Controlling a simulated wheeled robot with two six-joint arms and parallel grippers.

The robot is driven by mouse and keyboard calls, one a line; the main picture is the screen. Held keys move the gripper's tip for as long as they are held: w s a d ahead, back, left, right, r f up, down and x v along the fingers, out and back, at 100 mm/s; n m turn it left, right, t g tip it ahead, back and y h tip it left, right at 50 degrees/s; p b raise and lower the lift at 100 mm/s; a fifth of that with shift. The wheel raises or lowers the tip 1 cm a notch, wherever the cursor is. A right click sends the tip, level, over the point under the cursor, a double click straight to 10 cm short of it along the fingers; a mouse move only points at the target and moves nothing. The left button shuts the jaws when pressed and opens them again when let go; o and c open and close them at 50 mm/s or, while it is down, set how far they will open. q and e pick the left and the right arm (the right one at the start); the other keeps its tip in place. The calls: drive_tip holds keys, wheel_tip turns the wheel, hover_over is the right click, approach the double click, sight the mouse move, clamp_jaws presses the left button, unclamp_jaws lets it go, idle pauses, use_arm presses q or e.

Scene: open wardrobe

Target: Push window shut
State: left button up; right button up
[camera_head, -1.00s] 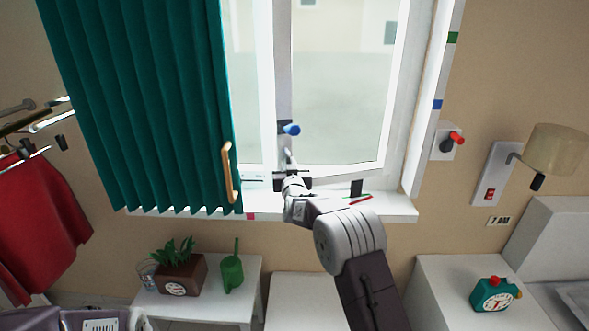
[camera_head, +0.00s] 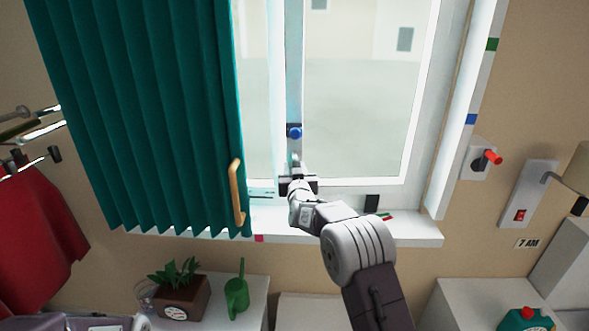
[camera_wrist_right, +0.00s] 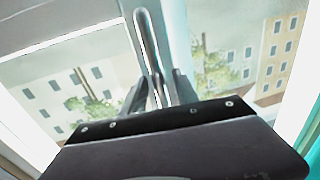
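The window pane (camera_head: 360,100) has a white frame. A blue knob (camera_head: 294,132) on its left upright faces me, and a slim pale handle (camera_head: 295,160) stands below it. The handle also shows in the right wrist view (camera_wrist_right: 148,50), running down between two dark fingers. My right gripper (camera_head: 297,182) is at the foot of this upright, close to the handle. The fingers' grip on the handle cannot be told. The pane looks nearly in line with its frame; any remaining gap is unclear. My left gripper is not in view.
A teal curtain (camera_head: 140,110) with a wooden handle (camera_head: 236,190) hangs left of the window. The sill (camera_head: 400,232) holds a small black block (camera_head: 372,202). A potted plant (camera_head: 180,293) and a green watering can (camera_head: 236,292) stand below. A red switch lever (camera_head: 493,157) is on the right wall.

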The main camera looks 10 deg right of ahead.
drive_tip(key=shift+s+r, duration=0.1)
drive_tip(key=shift+s, duration=0.05)
drive_tip(key=shift+s+a, duration=0.1)
drive_tip(key=shift+s, duration=0.25)
drive_tip(key=s+a+b, duration=0.1)
drive_tip(key=s+b, duration=0.1)
drive_tip(key=s, duration=0.6)
drive_tip(key=shift+b, duration=0.4)
